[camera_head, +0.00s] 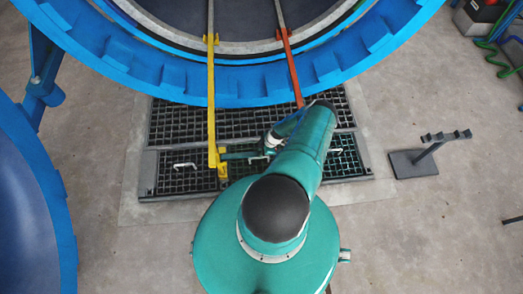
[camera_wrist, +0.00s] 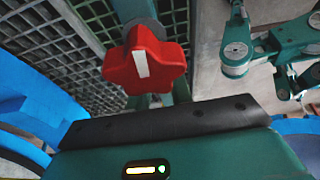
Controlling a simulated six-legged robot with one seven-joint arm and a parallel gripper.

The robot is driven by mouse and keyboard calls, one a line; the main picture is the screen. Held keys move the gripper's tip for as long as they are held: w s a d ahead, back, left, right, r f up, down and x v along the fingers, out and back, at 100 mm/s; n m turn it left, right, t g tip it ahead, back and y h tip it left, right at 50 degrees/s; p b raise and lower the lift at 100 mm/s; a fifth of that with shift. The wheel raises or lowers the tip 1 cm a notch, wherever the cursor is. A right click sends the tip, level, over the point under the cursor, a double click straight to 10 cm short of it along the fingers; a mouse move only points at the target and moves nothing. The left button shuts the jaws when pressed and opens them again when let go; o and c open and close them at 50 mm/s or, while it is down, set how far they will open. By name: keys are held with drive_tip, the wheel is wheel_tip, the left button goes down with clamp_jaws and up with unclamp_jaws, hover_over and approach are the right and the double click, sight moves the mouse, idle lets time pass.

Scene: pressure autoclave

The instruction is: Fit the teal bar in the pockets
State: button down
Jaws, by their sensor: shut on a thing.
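The teal bar (camera_head: 240,155) shows as a short dark teal length left of my arm in the head view. Its left end is at the lower end of the yellow rail (camera_head: 211,110), beside a yellow bracket (camera_head: 222,170); I cannot tell whether it is seated there. My arm hides its right part and the lower end of the orange rail (camera_head: 288,65). My gripper (camera_head: 269,146) is shut on the bar. In the wrist view, a red star knob (camera_wrist: 120,72) with a white stripe stands before teal bar-like parts (camera_wrist: 181,85); the fingertips are not clear.
The blue vessel ring (camera_head: 245,85) arches above, and a blue door (camera_head: 30,200) is at left. Floor grates (camera_head: 180,120) lie below the rails. A dark stand (camera_head: 412,164) is on the right, with bare concrete floor (camera_head: 420,240) in front of it.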

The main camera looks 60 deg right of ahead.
drive_tip(key=shift+f, duration=1)
drive_tip(key=c, duration=1.2)
unclamp_jaws()
drive_tip(key=shift+o, duration=0.2)
drive_tip(key=v, duration=1.3)
drive_tip(key=shift+s+d+r, duration=0.1)
drive_tip(key=shift+r, duration=0.25)
